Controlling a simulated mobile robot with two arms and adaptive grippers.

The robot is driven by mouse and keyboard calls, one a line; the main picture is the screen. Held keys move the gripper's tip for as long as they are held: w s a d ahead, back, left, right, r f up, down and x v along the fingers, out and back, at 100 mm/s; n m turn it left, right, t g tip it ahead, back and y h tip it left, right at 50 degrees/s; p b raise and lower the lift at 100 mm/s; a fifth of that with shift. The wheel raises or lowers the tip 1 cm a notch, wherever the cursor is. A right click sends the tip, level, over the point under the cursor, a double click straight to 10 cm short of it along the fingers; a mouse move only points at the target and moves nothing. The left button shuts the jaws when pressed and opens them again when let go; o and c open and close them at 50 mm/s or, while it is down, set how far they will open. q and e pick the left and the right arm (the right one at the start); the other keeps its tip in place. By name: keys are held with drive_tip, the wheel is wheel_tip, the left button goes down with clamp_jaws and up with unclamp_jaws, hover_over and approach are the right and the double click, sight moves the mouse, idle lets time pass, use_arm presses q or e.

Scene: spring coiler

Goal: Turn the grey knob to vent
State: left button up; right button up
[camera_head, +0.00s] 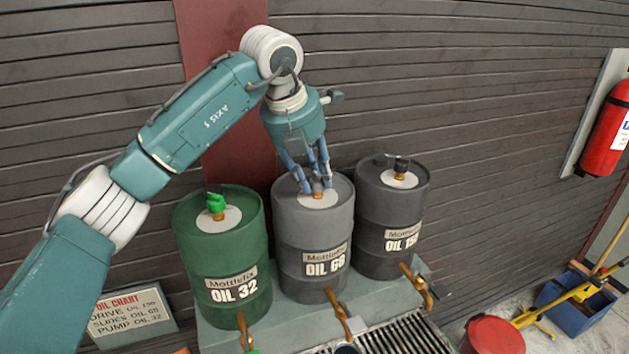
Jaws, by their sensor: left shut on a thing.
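The grey knob (318,188) sits on a brass stem at the centre of a pale disc on top of the grey drum (312,232), marked OIL 68. My left gripper (317,188) reaches down from above and is shut on the grey knob, its blue fingers around it. The fingers hide much of the knob, so I cannot tell which way it points. No vent marking is legible on the pale disc. My right gripper is not in view.
A green drum (215,262) with a green knob (216,204) stands left. A dark drum (388,222) with a black knob (401,165) stands right. Brass taps stick out in front above a grating (400,335). A fire extinguisher (607,130) hangs far right.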

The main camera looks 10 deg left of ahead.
use_arm(q)
drive_tip(key=shift+w+r+m+h, duration=0.1)
drive_tip(key=shift+r+m+h, duration=0.25)
drive_tip(key=shift+m, duration=0.55)
drive_tip(key=m+g+h+p, duration=0.1)
drive_tip(key=m, duration=0.1)
drive_tip(key=shift+w+m+p, duration=0.1)
drive_tip(key=shift+m+p, duration=0.2)
drive_tip(key=shift+m, duration=0.1)
drive_tip(key=m+g+p, duration=0.1)
drive_tip(key=m+p, duration=0.1)
drive_tip(key=m, duration=0.1)
drive_tip(key=shift+w+a+m+h+p, duration=0.1)
drive_tip(key=shift+m+h+p, duration=0.2)
drive_tip(key=shift+m+h, duration=0.1)
drive_tip(key=shift+w+f+m+g+p, duration=0.1)
drive_tip(key=shift+m+g+p, duration=0.4)
drive_tip(key=shift+m, duration=0.4)
drive_tip(key=o, duration=1)
drive_tip(key=shift+o, duration=0.2)
drive_tip(key=shift+s+f, duration=0.1)
drive_tip(key=shift+s, duration=0.1)
